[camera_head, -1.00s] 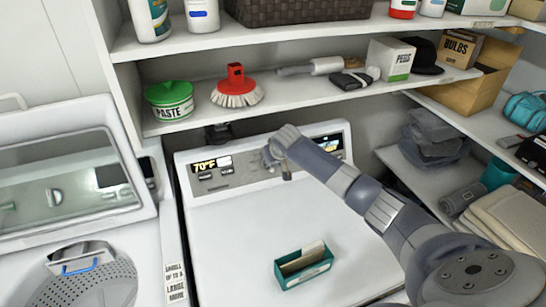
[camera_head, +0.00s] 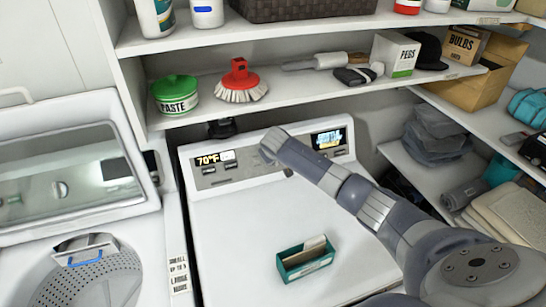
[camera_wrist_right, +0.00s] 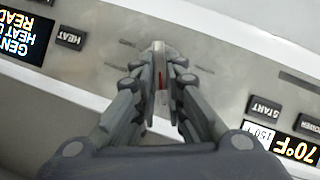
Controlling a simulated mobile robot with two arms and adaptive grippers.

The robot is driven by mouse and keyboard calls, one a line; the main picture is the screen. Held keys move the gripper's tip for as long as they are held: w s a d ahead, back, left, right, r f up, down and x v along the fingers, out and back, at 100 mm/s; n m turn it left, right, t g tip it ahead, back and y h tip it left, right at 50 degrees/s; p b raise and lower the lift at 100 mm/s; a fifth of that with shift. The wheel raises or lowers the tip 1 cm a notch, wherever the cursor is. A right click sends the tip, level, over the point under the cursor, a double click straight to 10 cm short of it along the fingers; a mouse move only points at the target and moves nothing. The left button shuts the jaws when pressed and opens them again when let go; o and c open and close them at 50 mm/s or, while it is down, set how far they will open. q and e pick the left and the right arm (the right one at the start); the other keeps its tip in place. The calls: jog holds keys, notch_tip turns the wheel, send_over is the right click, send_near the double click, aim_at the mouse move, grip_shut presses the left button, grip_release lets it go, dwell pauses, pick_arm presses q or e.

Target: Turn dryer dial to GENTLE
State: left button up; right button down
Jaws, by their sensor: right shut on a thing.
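The white dryer (camera_head: 290,230) has a grey control panel (camera_head: 238,172) along its back. My right gripper (camera_wrist_right: 160,88) is shut on a narrow grey dial (camera_wrist_right: 159,58) with a red mark, in the middle of the panel in the wrist view. In the head view my right gripper (camera_head: 270,148) is at the panel and hides the dial. The panel's display (camera_head: 328,138) is lit; in the wrist view the display (camera_wrist_right: 18,30) appears upside down and cut off, with "GENT", "HEAT" and "READ" legible. My left gripper is not in view.
A small green box (camera_head: 305,260) stands on the dryer top. A washer with a raised lid (camera_head: 70,180) is at the left. Above the panel is a shelf with a paste tub (camera_head: 176,96) and a red brush (camera_head: 240,82). Side shelves are at the right.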

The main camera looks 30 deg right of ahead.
jog(key=shift+f, duration=0.15)
jog(key=c, duration=1.7)
grip_release()
jog(key=shift+o, duration=0.2)
jog(key=v, duration=1.2)
